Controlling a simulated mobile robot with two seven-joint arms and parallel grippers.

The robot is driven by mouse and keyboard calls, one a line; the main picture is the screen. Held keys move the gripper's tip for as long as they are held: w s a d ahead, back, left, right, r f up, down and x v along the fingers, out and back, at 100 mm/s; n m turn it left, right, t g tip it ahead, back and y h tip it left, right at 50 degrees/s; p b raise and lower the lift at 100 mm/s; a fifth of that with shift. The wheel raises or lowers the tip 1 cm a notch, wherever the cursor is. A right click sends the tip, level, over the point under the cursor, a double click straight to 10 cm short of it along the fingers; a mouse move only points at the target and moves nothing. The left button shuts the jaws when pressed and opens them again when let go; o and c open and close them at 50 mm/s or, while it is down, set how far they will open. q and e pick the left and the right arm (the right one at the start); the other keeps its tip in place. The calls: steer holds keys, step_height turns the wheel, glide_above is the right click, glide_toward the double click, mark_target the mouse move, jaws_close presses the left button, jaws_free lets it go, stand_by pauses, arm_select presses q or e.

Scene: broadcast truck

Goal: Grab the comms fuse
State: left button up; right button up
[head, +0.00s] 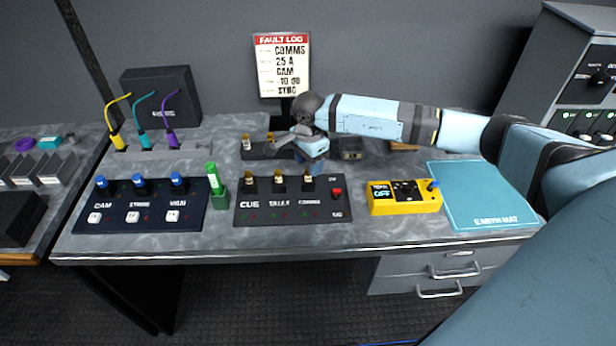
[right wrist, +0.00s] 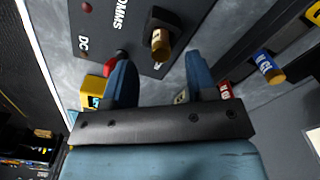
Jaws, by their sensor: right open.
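The comms fuse is a brass-capped fuse (head: 307,179) upright in the dark panel (head: 290,208), in the rightmost of three spots, behind the word COMMS. In the right wrist view the brass fuse (right wrist: 160,42) stands in a dark holder beside that word. My right gripper (head: 309,163) is just behind and above this fuse, pointing down. In the right wrist view its two blue fingers (right wrist: 162,75) are apart with nothing between them, and the fuse appears beyond the tips. The fuse's lower part is hidden by its holder. My left gripper is not in view.
A rack with brass-capped fuses (head: 246,143) stands behind the panel, partly hidden by my gripper. A green fuse-like stick (head: 214,178), a yellow tester (head: 404,197) and a blue earth mat (head: 485,195) flank the panel.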

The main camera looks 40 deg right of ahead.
mark_target(308, 179)
step_height(308, 179, down, 4)
steer(key=shift+w+f+p, duration=0.1)
steer(key=shift+p, duration=0.25)
jaws_close()
